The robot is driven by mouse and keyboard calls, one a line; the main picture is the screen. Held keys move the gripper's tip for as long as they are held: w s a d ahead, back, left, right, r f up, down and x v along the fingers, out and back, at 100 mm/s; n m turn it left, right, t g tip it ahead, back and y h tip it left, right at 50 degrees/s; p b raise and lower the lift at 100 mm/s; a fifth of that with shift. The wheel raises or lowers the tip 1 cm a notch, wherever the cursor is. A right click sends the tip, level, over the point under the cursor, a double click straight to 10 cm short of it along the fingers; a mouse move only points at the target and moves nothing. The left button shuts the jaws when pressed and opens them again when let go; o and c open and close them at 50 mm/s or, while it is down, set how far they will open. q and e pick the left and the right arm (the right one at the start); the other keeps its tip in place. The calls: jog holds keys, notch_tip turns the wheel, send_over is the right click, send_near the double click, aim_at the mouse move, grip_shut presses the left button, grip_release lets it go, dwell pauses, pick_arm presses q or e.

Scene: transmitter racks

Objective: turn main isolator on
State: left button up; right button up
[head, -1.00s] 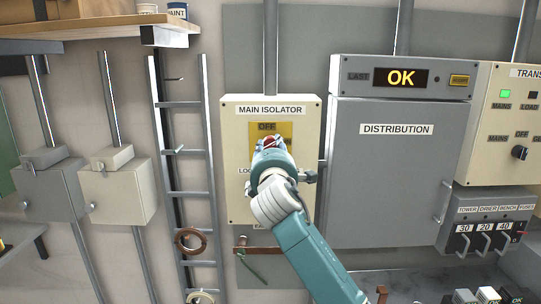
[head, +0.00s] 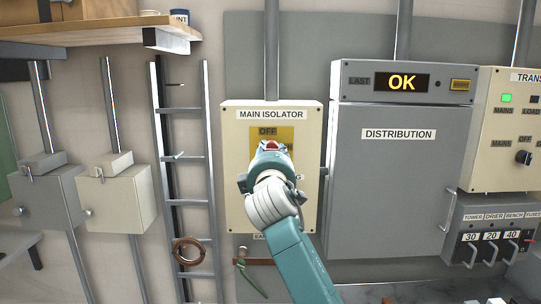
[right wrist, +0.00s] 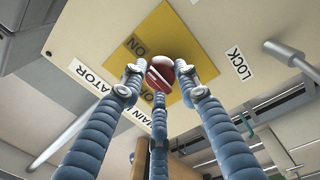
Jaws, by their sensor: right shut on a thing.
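The main isolator (head: 231,205) is a cream box on the wall with a yellow plate (head: 257,135) marked OFF at the top. My right gripper (head: 270,150) is at the middle of this plate and hides most of the knob in the head view. In the right wrist view, the red knob (right wrist: 161,72) sits on the yellow plate (right wrist: 165,40), with ON lettering beside it. The three fingers of my right gripper (right wrist: 160,80) are closed around the knob. The knob's exact pointing direction is hard to tell. My left gripper is not in view.
The grey distribution cabinet (head: 395,190) stands just right of the isolator, with an OK display (head: 402,83) above. A ladder (head: 184,160) leans at the left. A LOCK label (right wrist: 238,64) is beside the plate.

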jog(key=shift+d+f, duration=0.1)
jog(key=shift+f, duration=0.1)
jog(key=o, duration=1.2)
jog(key=shift+c, duration=0.2)
jog(key=shift+d, duration=0.2)
jog(key=shift+s+a, duration=0.1)
jog(key=s, duration=1.1)
jog(key=shift+s+f, duration=0.35)
